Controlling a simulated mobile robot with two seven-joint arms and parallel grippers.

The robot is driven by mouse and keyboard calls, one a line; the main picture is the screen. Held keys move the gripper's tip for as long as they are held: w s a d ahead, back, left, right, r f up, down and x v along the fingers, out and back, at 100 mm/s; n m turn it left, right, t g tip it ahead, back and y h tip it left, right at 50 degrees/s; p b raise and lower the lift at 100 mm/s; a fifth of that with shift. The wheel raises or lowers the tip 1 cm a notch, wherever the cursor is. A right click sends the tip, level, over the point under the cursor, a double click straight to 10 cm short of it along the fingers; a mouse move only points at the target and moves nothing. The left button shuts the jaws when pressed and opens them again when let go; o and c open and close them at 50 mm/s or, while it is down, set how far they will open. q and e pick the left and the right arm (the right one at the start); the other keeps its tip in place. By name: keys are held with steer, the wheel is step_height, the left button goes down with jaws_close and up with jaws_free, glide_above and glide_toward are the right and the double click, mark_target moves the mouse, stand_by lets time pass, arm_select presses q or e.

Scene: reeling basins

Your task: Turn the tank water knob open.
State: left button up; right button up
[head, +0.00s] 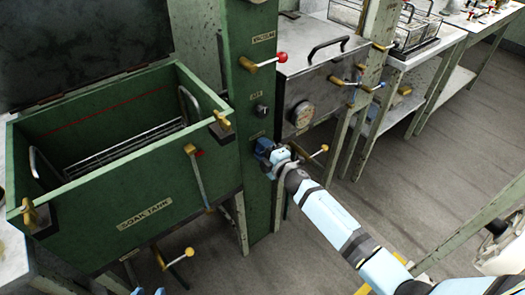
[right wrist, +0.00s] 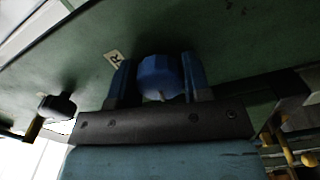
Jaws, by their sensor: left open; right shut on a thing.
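The blue faceted knob (right wrist: 158,76) sits on the green panel (right wrist: 225,45) beside a small label (right wrist: 114,58) on which only an R can be read. My right gripper (head: 265,152) is at the green post (head: 262,205) right of the soak tank (head: 155,180). Its two fingers are shut on the blue knob, one on each side. In the head view the gripper mostly hides the knob. Two light-blue tips of my left gripper (head: 149,291) show at the bottom edge of the head view, apart and with nothing seen between them.
A dark knob (head: 262,110) sits above on the same post. Higher up is a brass lever with a red ball (head: 281,58). A steel box with a gauge (head: 301,114) and brass valves stands to the right. A brass valve (head: 180,258) sits below the tank. The floor (head: 390,170) right of the post is clear.

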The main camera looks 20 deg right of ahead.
arm_select(q)
steer(key=shift+w+r+b, duration=0.1)
steer(key=shift+r+b, duration=0.05)
steer(key=shift+b, duration=0.15)
arm_select(e)
steer(key=shift+n, duration=1.2)
steer(key=o, duration=0.9)
arm_select(q)
steer(key=shift+p, duration=0.55)
arm_select(e)
steer(key=v, duration=1.4)
steer(key=shift+w, duration=0.1)
